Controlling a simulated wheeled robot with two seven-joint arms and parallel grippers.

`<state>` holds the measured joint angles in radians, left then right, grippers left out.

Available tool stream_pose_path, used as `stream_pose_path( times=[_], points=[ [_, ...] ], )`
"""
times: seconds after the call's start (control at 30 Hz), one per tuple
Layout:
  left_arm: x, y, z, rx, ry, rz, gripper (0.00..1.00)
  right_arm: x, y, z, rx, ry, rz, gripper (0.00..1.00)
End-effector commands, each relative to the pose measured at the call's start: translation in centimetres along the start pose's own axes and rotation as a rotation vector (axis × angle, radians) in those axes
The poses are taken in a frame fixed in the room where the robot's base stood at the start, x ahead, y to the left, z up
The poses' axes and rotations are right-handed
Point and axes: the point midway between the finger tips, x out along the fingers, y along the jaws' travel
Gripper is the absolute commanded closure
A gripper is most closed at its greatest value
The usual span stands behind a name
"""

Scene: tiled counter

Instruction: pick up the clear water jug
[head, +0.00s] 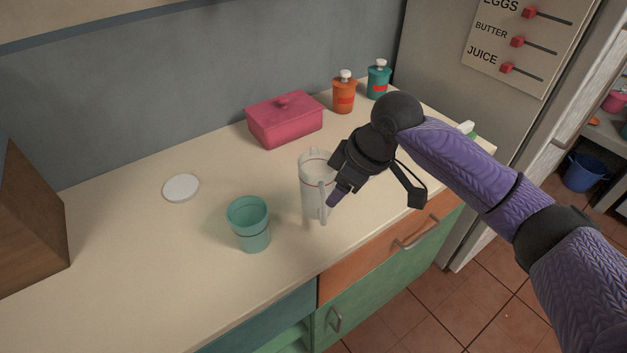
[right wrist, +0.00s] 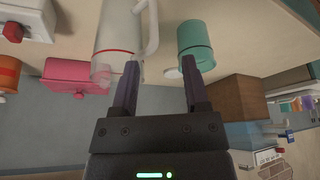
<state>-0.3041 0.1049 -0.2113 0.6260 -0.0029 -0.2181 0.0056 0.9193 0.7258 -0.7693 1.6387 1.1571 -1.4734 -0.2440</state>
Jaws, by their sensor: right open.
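The clear water jug (head: 313,188) stands upright on the counter, with a red line around it and a handle on its front right side. My right gripper (head: 332,200) is close to the jug's handle side and covers part of it in the head view. In the right wrist view the jug (right wrist: 118,32) and its white handle show ahead of the open fingers (right wrist: 160,88). One finger overlaps the jug's edge in that view; I cannot tell whether it touches. Nothing is held between the fingers. My left gripper is not in view.
A teal cup (head: 249,224) stands left of the jug. A white round lid (head: 181,188) lies farther left. A pink box (head: 284,120), an orange bottle (head: 343,95) and a teal bottle (head: 378,80) stand behind. A brown wooden box (head: 28,225) is at far left.

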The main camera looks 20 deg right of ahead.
Motion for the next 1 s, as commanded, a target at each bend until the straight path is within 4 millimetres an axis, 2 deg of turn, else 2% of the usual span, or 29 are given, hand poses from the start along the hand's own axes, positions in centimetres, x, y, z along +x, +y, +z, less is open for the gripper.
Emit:
stream_pose_path(
  times=[0.03,0.2,0.33,0.47,0.67,0.93,1.0],
  points=[
    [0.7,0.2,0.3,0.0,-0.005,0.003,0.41,1.4,0.0,0.2,0.001,-0.001,-0.004,0.41],
    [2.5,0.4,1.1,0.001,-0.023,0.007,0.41,5.4,0.3,0.3,0.004,-0.002,-0.004,0.41],
    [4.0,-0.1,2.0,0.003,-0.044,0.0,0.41,8.1,0.8,0.2,0.003,-0.001,-0.002,0.41],
    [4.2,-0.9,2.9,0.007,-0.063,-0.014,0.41,9.2,0.8,0.1,0.002,-0.001,0.0,0.41],
    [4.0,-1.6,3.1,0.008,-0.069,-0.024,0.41,9.1,0.8,0.1,0.002,0.001,0.001,0.41],
    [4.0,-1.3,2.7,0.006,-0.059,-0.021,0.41,9.1,0.8,0.1,0.002,0.0,0.001,0.99],
    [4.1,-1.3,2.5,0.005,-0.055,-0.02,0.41,9.1,0.8,0.1,0.002,0.0,0.001,1.0]
  ],
)
